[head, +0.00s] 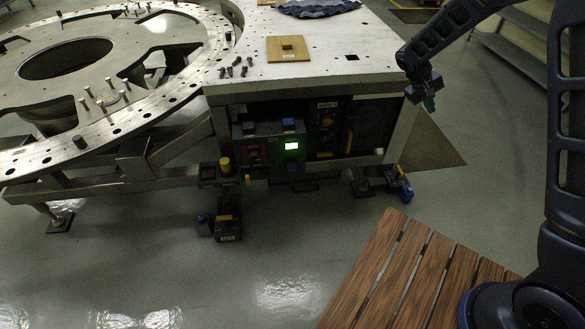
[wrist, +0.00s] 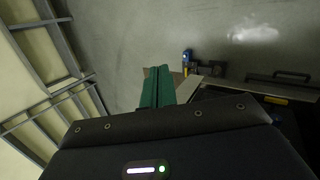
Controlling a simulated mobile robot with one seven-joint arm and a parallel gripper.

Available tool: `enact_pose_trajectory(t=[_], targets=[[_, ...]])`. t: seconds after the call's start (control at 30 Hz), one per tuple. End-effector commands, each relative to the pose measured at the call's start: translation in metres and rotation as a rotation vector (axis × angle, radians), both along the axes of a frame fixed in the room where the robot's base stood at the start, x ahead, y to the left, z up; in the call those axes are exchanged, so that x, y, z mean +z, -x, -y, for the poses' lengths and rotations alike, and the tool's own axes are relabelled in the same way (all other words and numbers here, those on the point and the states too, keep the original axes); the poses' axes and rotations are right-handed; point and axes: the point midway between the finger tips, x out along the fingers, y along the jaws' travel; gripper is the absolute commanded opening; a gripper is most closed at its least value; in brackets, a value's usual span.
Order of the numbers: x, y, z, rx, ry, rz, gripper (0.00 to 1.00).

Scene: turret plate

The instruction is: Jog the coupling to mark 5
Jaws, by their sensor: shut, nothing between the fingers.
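My gripper (head: 430,104) hangs at the right edge of the steel bench, apart from it, with green fingers pointing down. In the wrist view its green fingers (wrist: 157,88) are together with nothing between them. The large ring plate (head: 75,143) is at left. I cannot tell which part is the coupling, and no mark numbers are readable.
On the bench top (head: 325,45) are a wooden square (head: 288,49), several loose bolts and a dark cloth (head: 315,7). A slatted wooden surface (head: 400,275) is at the lower right. Metal shelving (head: 520,50) stands behind my arm. The floor before the bench is mostly clear.

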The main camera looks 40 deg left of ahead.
Motion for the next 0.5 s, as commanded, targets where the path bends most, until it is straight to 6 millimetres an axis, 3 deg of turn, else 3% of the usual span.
enact_pose_trajectory(t=[0.5], targets=[[-0.098, 0.032, -0.116, 0.231, 0.186, 0.087, 0.00]])
